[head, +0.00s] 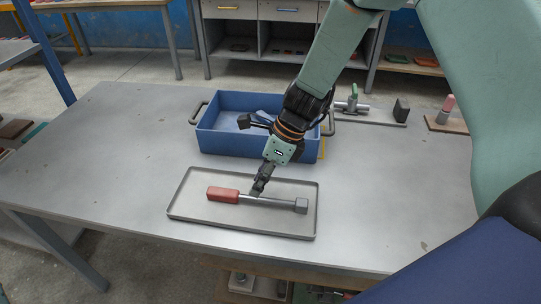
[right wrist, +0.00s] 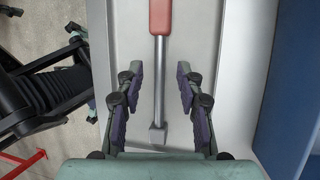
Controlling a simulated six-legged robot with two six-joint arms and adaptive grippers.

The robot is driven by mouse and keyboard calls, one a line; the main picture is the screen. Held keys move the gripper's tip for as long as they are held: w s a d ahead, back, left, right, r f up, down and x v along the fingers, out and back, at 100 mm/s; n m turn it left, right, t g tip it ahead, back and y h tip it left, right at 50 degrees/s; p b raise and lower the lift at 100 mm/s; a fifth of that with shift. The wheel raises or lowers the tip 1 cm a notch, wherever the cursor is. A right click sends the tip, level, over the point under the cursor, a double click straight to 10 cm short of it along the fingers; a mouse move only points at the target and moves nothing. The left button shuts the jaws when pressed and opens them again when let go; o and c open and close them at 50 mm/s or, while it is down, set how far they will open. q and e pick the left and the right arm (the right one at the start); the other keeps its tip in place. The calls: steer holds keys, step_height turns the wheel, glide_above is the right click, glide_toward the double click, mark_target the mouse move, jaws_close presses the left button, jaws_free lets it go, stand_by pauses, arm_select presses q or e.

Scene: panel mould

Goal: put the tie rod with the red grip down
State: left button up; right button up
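The tie rod with the red grip (head: 223,195) lies flat in the shallow grey tray (head: 180,208), with its red end to the left and its grey block end to the right. My right gripper (head: 260,187) points down over the middle of the rod. In the right wrist view its fingers (right wrist: 158,73) are spread, and the bare shaft (right wrist: 158,85) runs between them with a gap on each side. The red grip shows at the top of that view.
A blue bin (head: 222,142) with handles stands just behind the tray, with some items inside. A clamp-like tool with a green part (head: 352,101), a dark block (head: 401,110) and a red-topped piece (head: 447,108) stand at the back right. The table's left side (head: 110,150) is clear.

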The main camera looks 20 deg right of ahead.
steer(key=p+v, duration=0.2)
steer(key=v, duration=0.6)
steer(key=shift+p, duration=0.4)
steer(key=shift+r, duration=0.1)
